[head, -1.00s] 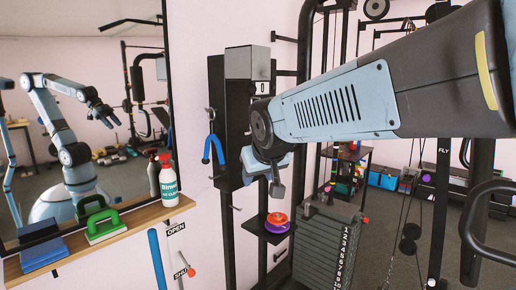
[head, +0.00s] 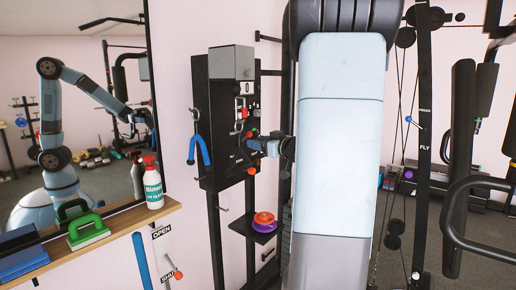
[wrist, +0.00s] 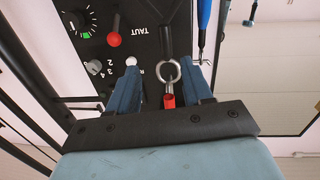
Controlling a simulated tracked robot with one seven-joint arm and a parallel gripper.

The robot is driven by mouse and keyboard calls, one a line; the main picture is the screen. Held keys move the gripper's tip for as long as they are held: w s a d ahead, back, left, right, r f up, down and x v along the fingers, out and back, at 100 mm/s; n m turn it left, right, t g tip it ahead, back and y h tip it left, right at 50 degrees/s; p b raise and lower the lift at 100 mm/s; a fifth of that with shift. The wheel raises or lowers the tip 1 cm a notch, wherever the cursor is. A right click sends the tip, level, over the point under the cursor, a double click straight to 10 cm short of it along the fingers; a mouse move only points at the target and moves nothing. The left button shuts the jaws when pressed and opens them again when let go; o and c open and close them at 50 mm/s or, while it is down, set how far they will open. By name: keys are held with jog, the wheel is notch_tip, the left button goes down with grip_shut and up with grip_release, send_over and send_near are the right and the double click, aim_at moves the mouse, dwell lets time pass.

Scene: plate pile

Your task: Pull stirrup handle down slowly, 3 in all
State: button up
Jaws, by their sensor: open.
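My gripper (head: 252,146) is in front of the box's panel, to the right of the blue handle. In the wrist view, my gripper (wrist: 163,72) is open, its blue fingers either side of a metal ring (wrist: 160,68) with a red tab (wrist: 168,101). I cannot tell whether the fingers touch the ring. A counter (head: 242,88) on the box reads 0.
The panel carries a red-knobbed lever (wrist: 113,40) beside the word TAUT and a green-marked dial (wrist: 82,28). A shelf (head: 110,238) with a spray bottle (head: 153,185) and a green-handled block (head: 87,232) is at the left. Gym frames stand at the right.

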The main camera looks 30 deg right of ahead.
aim_at(239, 146)
jog(key=shift+w+a+f+n+y, duration=0.1)
jog(key=shift+w+a+f+y, duration=0.3)
jog(key=shift+w, duration=1.15)
jog(key=shift+w+a+f+n+y, duration=0.1)
jog(key=shift+w+a+y, duration=0.4)
jog(key=shift+w, duration=1.05)
jog(key=shift+w+a+f+n+y, duration=0.15)
jog(key=shift+w+a, duration=0.5)
jog(key=shift+w, duration=0.9)
jog(key=shift+c, duration=0.4)
grip_shut()
